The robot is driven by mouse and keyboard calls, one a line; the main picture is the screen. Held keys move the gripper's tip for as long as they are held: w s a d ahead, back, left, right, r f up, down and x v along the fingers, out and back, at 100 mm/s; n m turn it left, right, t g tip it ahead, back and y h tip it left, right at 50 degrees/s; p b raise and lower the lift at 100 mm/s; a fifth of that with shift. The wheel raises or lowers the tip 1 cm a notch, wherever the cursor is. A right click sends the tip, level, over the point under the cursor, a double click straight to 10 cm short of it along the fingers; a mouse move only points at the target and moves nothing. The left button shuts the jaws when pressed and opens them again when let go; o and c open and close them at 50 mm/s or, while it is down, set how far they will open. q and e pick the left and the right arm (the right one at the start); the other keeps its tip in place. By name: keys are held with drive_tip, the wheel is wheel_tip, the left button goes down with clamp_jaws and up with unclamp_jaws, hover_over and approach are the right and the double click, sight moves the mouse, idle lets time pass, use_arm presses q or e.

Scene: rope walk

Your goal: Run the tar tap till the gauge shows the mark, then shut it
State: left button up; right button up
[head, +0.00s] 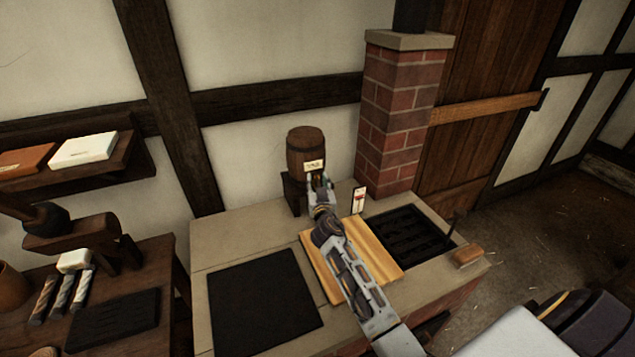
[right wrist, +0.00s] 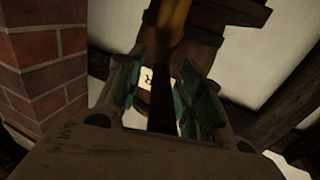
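The tar barrel (head: 305,150) is a small brown wooden cask with a pale label on a dark stand at the back of the stone-topped bench. A narrow white gauge (head: 359,200) with red on it stands to its right. My right gripper (head: 320,182) is at the barrel's front, just below the label, and covers the tap in the head view. In the right wrist view, the two green-padded fingers (right wrist: 160,95) are apart. A dark bar (right wrist: 163,100) shows between them, with gaps on both sides; whether it is the tap handle is unclear. My left gripper is out of view.
A yellow wooden board (head: 318,265) lies under my right forearm. A dark grate (head: 408,232) is to its right and a black plate (head: 262,300) to its left. A brick pillar (head: 400,120) rises right of the barrel. A side table with tools (head: 115,318) stands left.

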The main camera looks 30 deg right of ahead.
drive_tip(key=shift+w+d, duration=0.1)
drive_tip(key=shift+w, duration=0.15)
clamp_jaws()
idle(0.3)
